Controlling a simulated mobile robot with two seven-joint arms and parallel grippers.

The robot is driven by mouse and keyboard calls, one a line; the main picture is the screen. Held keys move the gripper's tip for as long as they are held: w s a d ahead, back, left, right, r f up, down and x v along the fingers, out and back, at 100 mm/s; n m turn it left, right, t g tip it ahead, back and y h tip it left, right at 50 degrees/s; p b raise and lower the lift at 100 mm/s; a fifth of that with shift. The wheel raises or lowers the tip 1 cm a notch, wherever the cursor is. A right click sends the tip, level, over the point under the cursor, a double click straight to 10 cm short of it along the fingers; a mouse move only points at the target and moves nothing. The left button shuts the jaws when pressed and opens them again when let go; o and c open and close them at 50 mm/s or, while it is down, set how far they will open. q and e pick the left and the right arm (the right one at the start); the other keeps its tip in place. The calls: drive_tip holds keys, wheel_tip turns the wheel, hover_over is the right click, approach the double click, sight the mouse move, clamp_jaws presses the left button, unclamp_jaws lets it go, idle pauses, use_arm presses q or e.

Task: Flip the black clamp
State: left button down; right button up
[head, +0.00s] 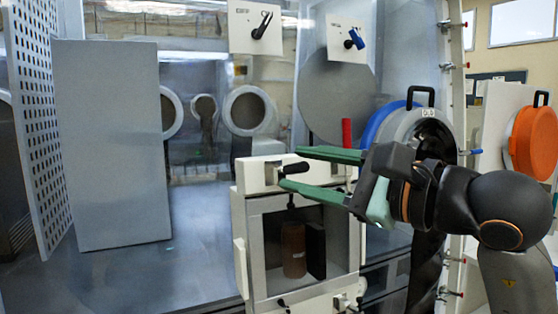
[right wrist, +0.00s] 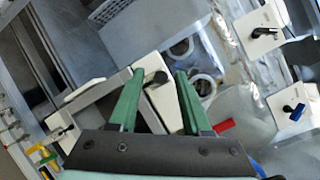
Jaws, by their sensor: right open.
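The black clamp (head: 295,168) is a short dark handle on the top front of a white box frame (head: 256,178). It lies nearly level, its rounded end pointing right. My right gripper (head: 291,167) has green fingers, which are open on either side of the clamp handle, one above and one below it in the head view. In the right wrist view, the clamp's dark end (right wrist: 157,77) shows between the two fingertips (right wrist: 158,73), apart from both. My left gripper is not in view.
The white box has a dark opening with a brown cylinder (head: 293,250) inside. A red handle (head: 347,133) stands behind my fingers. Panels above carry another black handle (head: 262,25) and a blue one (head: 354,39). A grey panel (head: 110,145) stands left.

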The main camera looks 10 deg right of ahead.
sight(288, 166)
drive_tip(key=x, duration=0.5)
clamp_jaws()
idle(0.3)
idle(1.0)
